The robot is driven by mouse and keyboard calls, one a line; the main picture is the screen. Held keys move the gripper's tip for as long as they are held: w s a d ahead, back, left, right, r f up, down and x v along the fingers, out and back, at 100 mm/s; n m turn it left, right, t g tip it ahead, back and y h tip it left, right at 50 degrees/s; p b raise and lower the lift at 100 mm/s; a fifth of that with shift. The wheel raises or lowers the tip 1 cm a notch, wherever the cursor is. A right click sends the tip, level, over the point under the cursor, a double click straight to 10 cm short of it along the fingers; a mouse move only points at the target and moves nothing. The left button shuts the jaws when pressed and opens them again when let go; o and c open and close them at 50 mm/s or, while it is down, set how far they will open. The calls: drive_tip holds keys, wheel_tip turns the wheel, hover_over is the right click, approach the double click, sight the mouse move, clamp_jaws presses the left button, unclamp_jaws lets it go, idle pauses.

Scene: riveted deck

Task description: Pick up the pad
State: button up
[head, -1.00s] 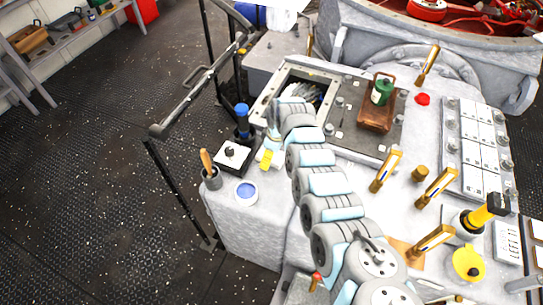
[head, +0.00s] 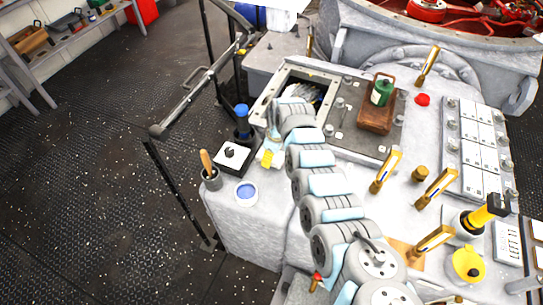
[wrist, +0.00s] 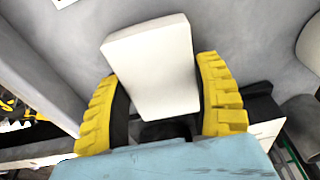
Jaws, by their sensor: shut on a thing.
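The pad (wrist: 152,62) is a pale, off-white block in the wrist view. It stands between the two yellow ridged fingers of my gripper (wrist: 160,100), which is shut on it. In the head view my gripper (head: 267,158) shows as a small yellow finger over the left part of the grey deck block (head: 255,225), beside the black box with a white top. A pale edge shows beside the finger there, too small to make out clearly.
Close to my gripper are a white-topped black box (head: 232,154) with a knob, a grey cup (head: 212,179) with a wooden handle, a blue-filled dish (head: 246,190) and a blue-capped bottle (head: 242,118). An open hatch (head: 266,97) lies behind. A black railing (head: 178,190) runs along the left.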

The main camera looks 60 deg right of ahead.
wheel_tip(320, 180, up, 2)
drive_tip(key=shift+r, duration=0.1)
drive_tip(key=shift+a+r, duration=0.1)
drive_tip(key=shift+r, duration=0.5)
drive_tip(key=shift+s+a+r, duration=0.15)
drive_tip(key=shift+a, duration=0.15)
drive_tip(key=shift+s+a+r+b, duration=0.35)
drive_tip(key=shift+a+r, duration=0.2)
drive_tip(key=shift+r, duration=0.25)
drive_tip(key=shift+s+a+r+b, duration=0.3)
drive_tip(key=shift+a+r, duration=0.2)
drive_tip(key=shift+r, duration=0.25)
drive_tip(key=s+a+r+p, duration=0.5)
drive_tip(key=a+r+p, duration=0.1)
drive_tip(key=a, duration=0.3)
drive_tip(key=shift+s+p, duration=0.3)
drive_tip(key=shift+p, duration=0.1)
